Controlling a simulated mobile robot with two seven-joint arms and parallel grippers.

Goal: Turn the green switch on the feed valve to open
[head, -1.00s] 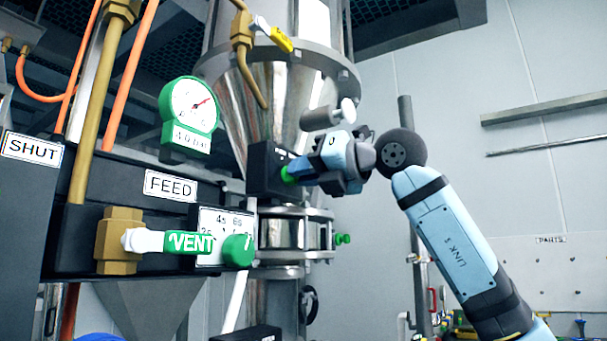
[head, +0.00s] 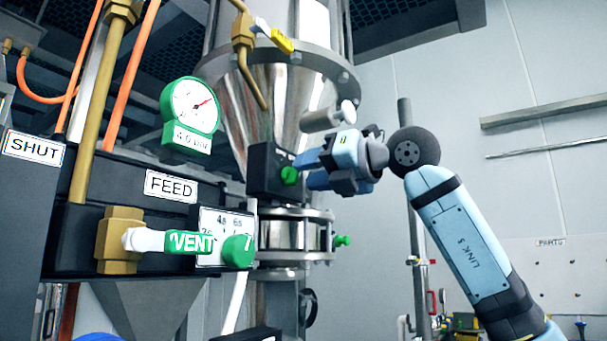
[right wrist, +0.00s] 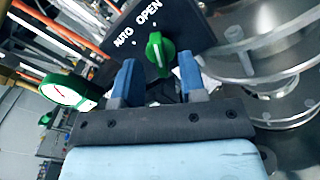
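The green switch (head: 289,176) sits on the front of a black box (head: 262,165) below the steel cone. In the right wrist view the switch (right wrist: 157,52) is on a black plate (right wrist: 185,25) lettered AUTO and OPEN. Its handle points up in that view, roughly toward the word OPEN. My right gripper (head: 309,172) is just right of the switch in the head view. Its blue fingers are apart with nothing between them, and the switch lies just beyond the tips (right wrist: 159,64). My left gripper is not in view.
A green-rimmed gauge (head: 190,107) hangs at the left. A green VENT handle (head: 193,242) and brass valve (head: 119,240) stick out at the front left. A clear flanged section (head: 292,232) is below the box. A yellow-handled valve (head: 282,42) is above. Open room lies to the right.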

